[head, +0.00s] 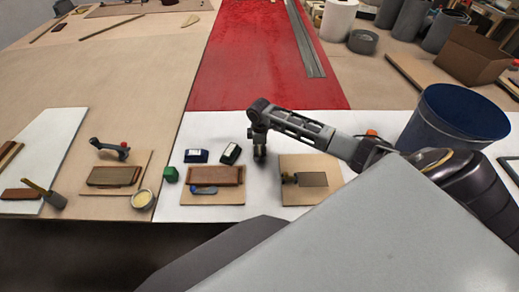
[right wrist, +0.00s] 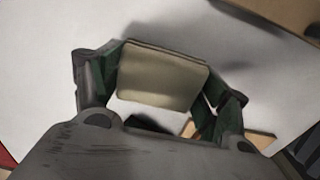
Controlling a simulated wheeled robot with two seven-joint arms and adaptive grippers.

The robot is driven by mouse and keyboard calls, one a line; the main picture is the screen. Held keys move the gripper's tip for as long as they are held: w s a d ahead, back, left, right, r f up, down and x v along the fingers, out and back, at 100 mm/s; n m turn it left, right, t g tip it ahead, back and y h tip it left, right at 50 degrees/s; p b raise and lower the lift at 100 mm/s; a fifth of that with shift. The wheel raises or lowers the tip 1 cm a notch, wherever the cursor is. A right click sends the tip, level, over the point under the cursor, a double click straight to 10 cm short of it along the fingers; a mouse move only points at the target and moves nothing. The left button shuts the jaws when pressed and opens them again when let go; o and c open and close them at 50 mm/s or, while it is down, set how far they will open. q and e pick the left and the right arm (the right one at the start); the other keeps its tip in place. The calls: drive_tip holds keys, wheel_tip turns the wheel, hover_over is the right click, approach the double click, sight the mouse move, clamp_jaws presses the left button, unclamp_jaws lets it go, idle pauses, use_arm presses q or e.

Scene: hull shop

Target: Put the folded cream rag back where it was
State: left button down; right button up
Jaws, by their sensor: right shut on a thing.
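The folded cream rag (right wrist: 160,78) is between the two fingers of my right gripper (right wrist: 160,88) in the right wrist view, with layered edges along its top. A finger is on each side of it. White table surface shows around and behind it. In the head view my right gripper (head: 260,153) points down over the white-covered part of the bench (head: 262,196), between a small dark box and a tan board. The rag cannot be made out there. My left gripper is not in view.
Two dark boxes (head: 196,156) (head: 230,153) and a brown block on a board (head: 215,176) are left of the gripper. A tan board with a tool (head: 310,180) is to its right. A blue bucket (head: 462,112) stands farther right. A red strip (head: 255,60) runs behind.

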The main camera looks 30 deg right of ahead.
idle(0.3)
drive_tip(key=o, duration=1)
drive_tip(key=shift+f, duration=0.1)
wheel_tip(320, 180, up, 12)
idle(0.3)
idle(0.9)
